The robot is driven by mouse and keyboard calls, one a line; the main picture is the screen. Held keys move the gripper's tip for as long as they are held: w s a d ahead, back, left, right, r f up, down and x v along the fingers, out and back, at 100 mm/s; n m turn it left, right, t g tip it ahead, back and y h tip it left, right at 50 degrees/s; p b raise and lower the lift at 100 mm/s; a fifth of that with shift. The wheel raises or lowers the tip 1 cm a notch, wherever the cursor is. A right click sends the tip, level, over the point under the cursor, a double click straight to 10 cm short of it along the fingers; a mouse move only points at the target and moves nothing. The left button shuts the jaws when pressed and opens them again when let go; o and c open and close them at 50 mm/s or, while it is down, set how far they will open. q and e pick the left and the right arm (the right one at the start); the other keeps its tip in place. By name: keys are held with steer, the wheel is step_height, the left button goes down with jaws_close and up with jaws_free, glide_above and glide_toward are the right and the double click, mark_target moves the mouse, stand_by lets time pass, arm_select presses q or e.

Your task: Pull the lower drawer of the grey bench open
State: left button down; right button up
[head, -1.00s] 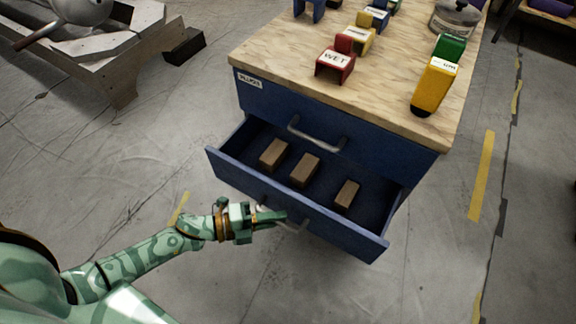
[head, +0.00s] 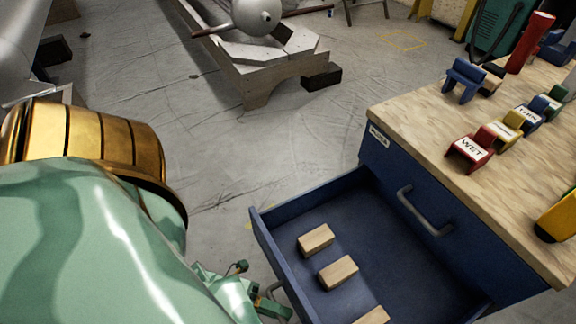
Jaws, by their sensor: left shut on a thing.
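The drawer unit (head: 480,262) at the right is dark blue with a pale wooden top, not grey. Its lower drawer (head: 262,240) stands well out from the front, and several small wooden blocks (head: 316,239) lie inside. The upper drawer, with a grey bar handle (head: 424,212), is shut. My left gripper (head: 272,302) is low in the picture at the outer face of the lower drawer, shut on that drawer's handle (head: 274,290). Most of the handle is hidden by the gripper and the drawer front. My right gripper is out of view.
Coloured labelled holders (head: 470,148) and a red cylinder (head: 530,42) stand on the wooden top. A low timber stand (head: 268,78) and a dark block (head: 321,77) are farther back. The concrete floor between is clear. My own arm fills the lower left.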

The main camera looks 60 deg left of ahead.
arm_select(q)
steer(key=shift+s, duration=0.1)
steer(key=c, duration=1.5)
jaws_free()
steer(key=shift+o, duration=0.2)
steer(key=shift+a, duration=0.1)
